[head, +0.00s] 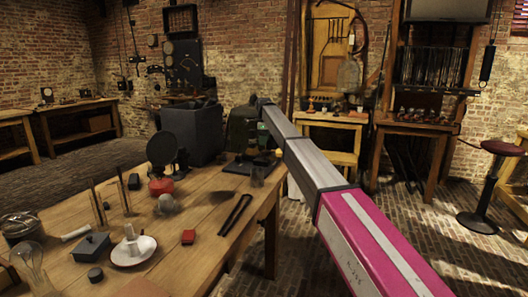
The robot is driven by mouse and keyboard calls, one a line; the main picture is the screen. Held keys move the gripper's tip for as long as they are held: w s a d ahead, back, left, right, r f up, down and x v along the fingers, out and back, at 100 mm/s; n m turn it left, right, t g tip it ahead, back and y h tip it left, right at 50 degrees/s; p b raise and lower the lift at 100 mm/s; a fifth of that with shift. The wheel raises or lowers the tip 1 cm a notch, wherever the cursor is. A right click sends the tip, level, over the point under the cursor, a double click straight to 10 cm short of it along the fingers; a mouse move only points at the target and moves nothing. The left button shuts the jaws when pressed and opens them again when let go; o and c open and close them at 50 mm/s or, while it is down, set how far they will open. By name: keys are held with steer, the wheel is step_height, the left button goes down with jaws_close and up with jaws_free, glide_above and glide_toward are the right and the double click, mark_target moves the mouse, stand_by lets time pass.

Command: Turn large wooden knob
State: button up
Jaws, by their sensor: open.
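I cannot make out a large wooden knob for certain. A small yellow ball (279,153) shows beside my arm at the far right end of the table, and I cannot tell what it belongs to. A dark green rounded device (241,130) stands just left of it, partly behind my arm. My magenta and grey arm reaches from the bottom right up to the far end of the table. My gripper does not show; the arm's far end narrows near the green device.
A stool (487,185) stands at right. Brick floor is open between.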

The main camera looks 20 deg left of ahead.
mark_target(264, 151)
step_height(264, 151, down, 6)
steer(key=shift+r, duration=0.1)
steer(key=c, duration=0.9)
steer(key=shift+n, duration=0.4)
